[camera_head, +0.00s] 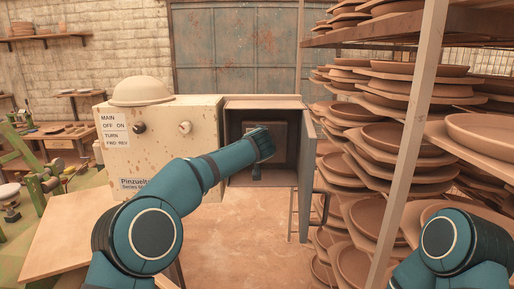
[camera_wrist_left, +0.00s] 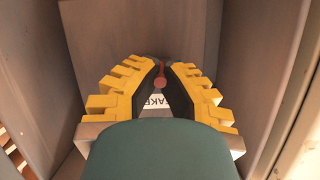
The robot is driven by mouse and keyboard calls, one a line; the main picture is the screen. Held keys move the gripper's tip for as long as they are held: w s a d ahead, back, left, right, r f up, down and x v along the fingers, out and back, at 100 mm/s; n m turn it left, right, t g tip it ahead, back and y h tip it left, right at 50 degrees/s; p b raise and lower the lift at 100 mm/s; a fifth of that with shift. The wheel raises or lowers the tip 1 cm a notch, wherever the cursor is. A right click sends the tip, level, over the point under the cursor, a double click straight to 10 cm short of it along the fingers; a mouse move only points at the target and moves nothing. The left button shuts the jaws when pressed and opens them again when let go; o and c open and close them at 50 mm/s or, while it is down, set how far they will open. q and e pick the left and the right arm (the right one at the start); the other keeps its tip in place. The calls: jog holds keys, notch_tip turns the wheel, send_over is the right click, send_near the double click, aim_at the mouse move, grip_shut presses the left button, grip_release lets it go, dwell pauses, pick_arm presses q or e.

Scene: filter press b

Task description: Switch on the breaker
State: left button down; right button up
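The breaker sits inside an open grey box (camera_head: 236,108) right of the beige control cabinet. In the head view my left arm's wrist covers most of it. In the left wrist view a reddish round-ended lever (camera_wrist_left: 159,83) shows between the fingertips of my left gripper (camera_wrist_left: 162,70). A white label (camera_wrist_left: 157,101) with the letters "AKE" visible lies below it. The yellow fingers with black pads are close together around the lever; I cannot tell whether they press on it. My right arm shows at the lower right of the head view; its gripper is out of frame.
The box's door (camera_head: 304,175) stands open on its right. Racks of clay plates (camera_head: 410,87) fill the right side, with a post (camera_head: 411,140) close to my right arm.

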pick_arm(q)
jog(key=shift+w+r+g, duration=0.15)
jog(key=shift+g, duration=1.35)
jog(key=c, duration=1)
grip_release()
jog(key=shift+r, duration=0.15)
jog(key=shift+r, duration=0.1)
jog(key=shift+r, duration=0.1)
jog(key=shift+s+r, duration=0.35)
jog(key=shift+s, duration=0.15)
jog(key=v, duration=1)
jog(key=shift+s, duration=0.35)
